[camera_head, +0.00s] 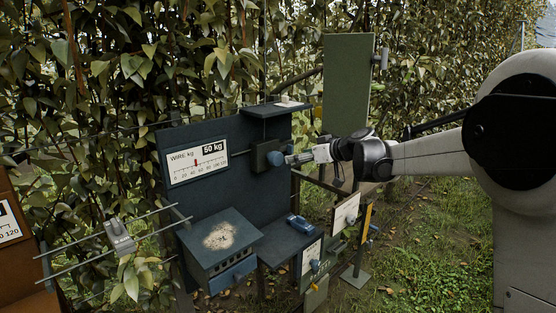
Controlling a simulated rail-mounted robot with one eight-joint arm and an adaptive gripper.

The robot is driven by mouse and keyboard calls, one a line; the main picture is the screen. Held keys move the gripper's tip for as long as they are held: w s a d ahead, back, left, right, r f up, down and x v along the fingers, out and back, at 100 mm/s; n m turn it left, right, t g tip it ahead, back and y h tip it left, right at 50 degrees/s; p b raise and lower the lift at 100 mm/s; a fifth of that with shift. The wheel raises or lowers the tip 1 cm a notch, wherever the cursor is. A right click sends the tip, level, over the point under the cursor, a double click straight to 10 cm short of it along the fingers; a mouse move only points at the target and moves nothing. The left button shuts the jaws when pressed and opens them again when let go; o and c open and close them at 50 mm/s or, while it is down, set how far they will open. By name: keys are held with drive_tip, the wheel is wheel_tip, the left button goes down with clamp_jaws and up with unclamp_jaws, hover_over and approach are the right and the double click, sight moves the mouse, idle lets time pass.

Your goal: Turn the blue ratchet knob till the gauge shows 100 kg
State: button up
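The blue ratchet knob (274,158) sticks out from a dark block on the right part of the dark blue panel (232,135). The white wire gauge (184,174) is on the left of that panel. Its dark readout (213,149) says 50 kg, and a red marker stands near the middle of its scale. My gripper (291,159) reaches in from the right, with its fingertips at the knob's right side. The view is too small to tell whether the fingers touch or grasp the knob.
A slotted box (222,240) with a pale speckled top stands below the gauge. A blue object (299,223) lies on the shelf to its right. Metal rods (85,262) cross at lower left. A green board (346,84) stands behind my wrist. Grass is clear at lower right.

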sight(279, 159)
drive_tip(key=p+x, duration=0.1)
drive_tip(key=x, duration=1.1)
drive_tip(key=shift+f+p, duration=0.15)
drive_tip(key=shift+p, duration=0.25)
drive_tip(key=c, duration=1.2)
